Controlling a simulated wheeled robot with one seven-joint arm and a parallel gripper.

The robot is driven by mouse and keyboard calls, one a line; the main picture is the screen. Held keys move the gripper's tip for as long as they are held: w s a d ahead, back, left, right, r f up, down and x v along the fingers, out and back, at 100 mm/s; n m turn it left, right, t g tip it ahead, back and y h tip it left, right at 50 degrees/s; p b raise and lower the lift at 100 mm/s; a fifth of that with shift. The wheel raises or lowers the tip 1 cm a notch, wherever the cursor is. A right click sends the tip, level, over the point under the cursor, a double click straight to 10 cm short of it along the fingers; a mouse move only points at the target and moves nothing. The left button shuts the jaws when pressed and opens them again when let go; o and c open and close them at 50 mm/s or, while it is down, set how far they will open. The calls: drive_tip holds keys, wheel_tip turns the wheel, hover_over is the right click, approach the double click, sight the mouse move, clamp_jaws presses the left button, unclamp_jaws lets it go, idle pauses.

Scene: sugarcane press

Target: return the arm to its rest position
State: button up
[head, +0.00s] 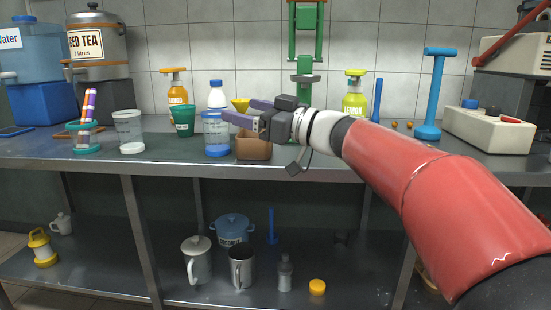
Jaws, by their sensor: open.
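My red arm (410,175) reaches in from the lower right of the head view, over the front part of the counter. My gripper (243,111) is at its end, pointing left. Its two purple-grey fingers are spread apart, with nothing held between them. It is above and in front of a brown box (253,146). A clear container with a blue base (216,136) stands just left of and below the fingertips. In the picture the fingers overlap a yellow funnel-like piece (240,104); I cannot tell the distance between them.
A green press (305,65) stands behind my gripper. Orange (175,92) and lime (355,95) bottles, a green cup (183,120) and a clear cup (129,132) crowd the counter. A blue upright tool (433,90) and a beige machine (488,129) are right. The lower shelf (345,275) holds pots and mugs.

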drive_tip(key=s+d+m+t+h+p, duration=0.1)
drive_tip(key=d+m+t+h+p, duration=0.1)
drive_tip(key=d+m+t+h, duration=0.85)
drive_tip(key=s+d+f+m+g+h, duration=0.35)
drive_tip(key=s+d+f+h, duration=0.25)
drive_tip(key=d+f+h, duration=0.25)
drive_tip(key=s+d+f+g+y+p, duration=0.1)
drive_tip(key=s+f+g+p, duration=0.1)
drive_tip(key=s+f+g, duration=0.8)
drive_tip(key=s+f, duration=0.9)
drive_tip(key=s, duration=0.2)
drive_tip(key=shift+s+d+f+g+y, duration=0.15)
drive_tip(key=shift+d+g+y, duration=0.05)
drive_tip(key=shift+g+y, duration=0.1)
